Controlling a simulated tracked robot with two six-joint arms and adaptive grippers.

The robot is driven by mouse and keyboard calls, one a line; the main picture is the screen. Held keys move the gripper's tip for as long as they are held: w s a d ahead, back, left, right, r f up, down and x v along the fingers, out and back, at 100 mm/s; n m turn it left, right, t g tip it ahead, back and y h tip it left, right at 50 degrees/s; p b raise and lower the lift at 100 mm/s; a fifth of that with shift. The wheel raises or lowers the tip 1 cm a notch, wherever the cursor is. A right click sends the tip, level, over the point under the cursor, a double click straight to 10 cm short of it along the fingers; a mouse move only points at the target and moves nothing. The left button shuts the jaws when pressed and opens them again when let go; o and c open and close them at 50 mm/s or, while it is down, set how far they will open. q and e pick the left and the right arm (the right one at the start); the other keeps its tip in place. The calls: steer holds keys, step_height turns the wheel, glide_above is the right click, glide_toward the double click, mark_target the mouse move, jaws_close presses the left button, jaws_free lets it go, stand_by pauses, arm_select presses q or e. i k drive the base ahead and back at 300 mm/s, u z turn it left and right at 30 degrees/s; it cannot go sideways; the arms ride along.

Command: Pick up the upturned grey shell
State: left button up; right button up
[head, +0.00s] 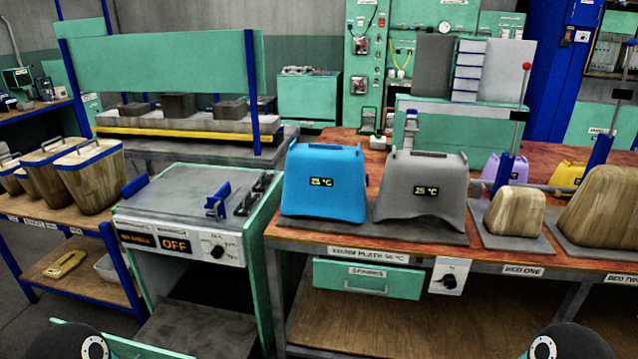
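The grey shell (421,188) stands wide end down on a flat dark plate on the wooden bench (470,257), in the middle of the head view. Its closed, narrower end is up, and its front display reads about 25 °C. A similar blue shell (324,184) stands close on its left, with a small gap between them. Only rounded dark parts of my two arms show at the bottom left and bottom right edges. Neither of my grippers is in view, and nothing touches the grey shell.
Wooden blocks (514,212) sit on plates to the right, near blue posts. An oven unit reading OFF (176,246) stands left of the bench. Wooden tubs (90,172) fill the left shelf. Purple and yellow shells (567,174) are behind. A green drawer (368,279) hangs below the benchtop.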

mark_target(413, 183)
steer(key=z, duration=0.05)
steer(key=i, duration=0.9)
steer(key=u, duration=0.2)
steer(key=k, duration=0.85)
steer(key=z, duration=0.2)
steer(key=i, duration=0.85)
steer(key=u, duration=0.1)
